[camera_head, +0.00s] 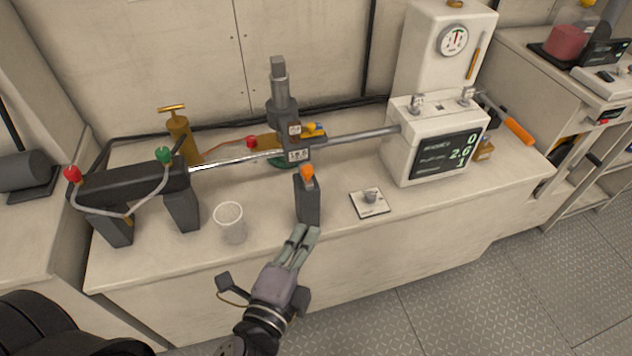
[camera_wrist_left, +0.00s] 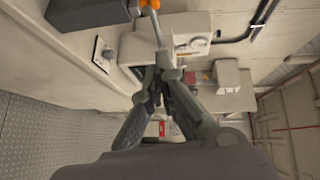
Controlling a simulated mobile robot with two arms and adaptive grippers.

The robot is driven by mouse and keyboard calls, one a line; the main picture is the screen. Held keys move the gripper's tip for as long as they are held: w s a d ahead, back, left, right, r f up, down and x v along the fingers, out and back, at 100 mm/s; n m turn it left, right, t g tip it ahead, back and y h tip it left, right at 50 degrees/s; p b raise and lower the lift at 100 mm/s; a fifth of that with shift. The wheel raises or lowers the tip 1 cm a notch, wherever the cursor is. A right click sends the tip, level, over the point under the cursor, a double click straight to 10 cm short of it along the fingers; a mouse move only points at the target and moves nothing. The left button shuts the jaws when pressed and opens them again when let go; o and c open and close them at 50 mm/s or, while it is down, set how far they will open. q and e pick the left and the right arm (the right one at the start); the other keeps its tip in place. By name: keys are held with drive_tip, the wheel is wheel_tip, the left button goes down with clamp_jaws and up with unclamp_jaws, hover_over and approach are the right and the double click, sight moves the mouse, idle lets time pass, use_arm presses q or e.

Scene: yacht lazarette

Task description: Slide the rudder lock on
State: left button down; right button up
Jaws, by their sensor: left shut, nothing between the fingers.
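My left gripper (camera_head: 303,232) is shut and empty, just in front of the bench's front edge. Its fingertips are a little below a dark upright block with an orange knob (camera_head: 308,172); I cannot tell whether they touch it. A small pale plate with a grey knob (camera_head: 370,200) lies on the bench to the right of the block. No label shows which of these is the rudder lock. In the left wrist view, the shut fingers (camera_wrist_left: 155,80) are in the middle, with the orange knob (camera_wrist_left: 148,4) at the top edge and the plate (camera_wrist_left: 103,54) at upper left.
A metal rod (camera_head: 235,161) runs behind the block from a black cylinder (camera_head: 125,184) to a white box with a display (camera_head: 432,150). A clear cup (camera_head: 230,222) stands left of the block. The bench front (camera_head: 380,262) is clear.

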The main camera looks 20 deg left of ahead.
use_arm(q)
drive_tip(key=shift+a+r, duration=0.1)
use_arm(e)
drive_tip(key=shift+s+a, duration=0.25)
drive_tip(key=shift+a, duration=0.1)
use_arm(q)
drive_tip(key=p, duration=0.3)
approach(314, 187)
drive_tip(key=w+d+r, duration=0.3)
drive_tip(key=d+r, duration=0.1)
drive_tip(key=w+a, duration=0.1)
drive_tip(key=w+p, duration=0.1)
drive_tip(key=w+a+f, duration=0.1)
drive_tip(key=shift+w+a+f, duration=0.1)
drive_tip(key=shift+w+a, duration=0.2)
drive_tip(key=shift+w, duration=0.1)
use_arm(e)
drive_tip(key=r, duration=0.4)
drive_tip(key=shift+w+d+r, duration=0.1)
drive_tip(key=shift+d+r, duration=0.2)
drive_tip(key=shift+d, duration=0.1)
